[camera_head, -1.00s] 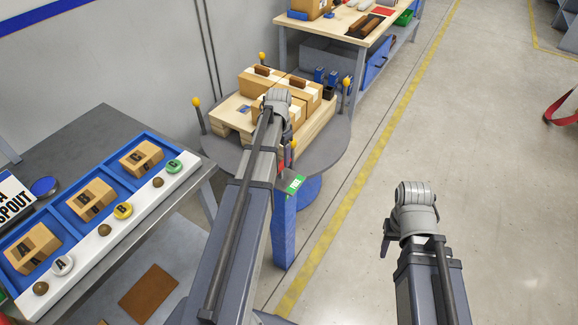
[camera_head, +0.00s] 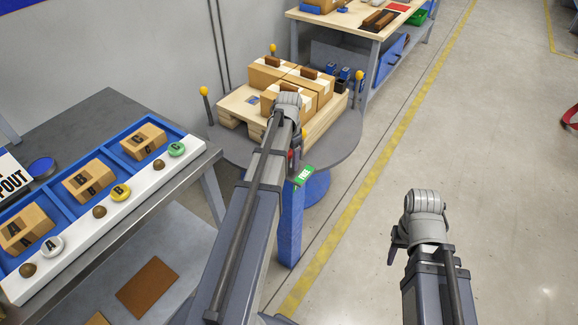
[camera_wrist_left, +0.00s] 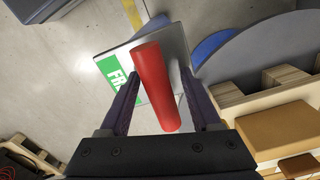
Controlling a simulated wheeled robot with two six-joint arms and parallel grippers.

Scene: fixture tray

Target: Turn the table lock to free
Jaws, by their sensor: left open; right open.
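The table lock is a blue post (camera_head: 291,225) at the near edge of the round grey table (camera_head: 345,140). Its top plate carries a green label (camera_head: 304,176), which reads "FR..." in the left wrist view (camera_wrist_left: 118,70), the rest hidden. A red handle (camera_wrist_left: 158,85) stands out from the plate. My left gripper (camera_wrist_left: 160,78) is open, one finger on either side of the handle; I cannot tell whether they touch it. In the head view my left wrist mostly hides the handle. My right gripper (camera_head: 396,250) hangs over bare floor, far from the lock.
The round table bears a wooden fixture (camera_head: 240,106) with cardboard boxes (camera_head: 270,72) and yellow-tipped posts (camera_head: 204,91). A grey bench (camera_head: 100,110) with a blue tray (camera_head: 60,190) of lettered blocks stands at left. A workbench (camera_head: 330,22) is behind.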

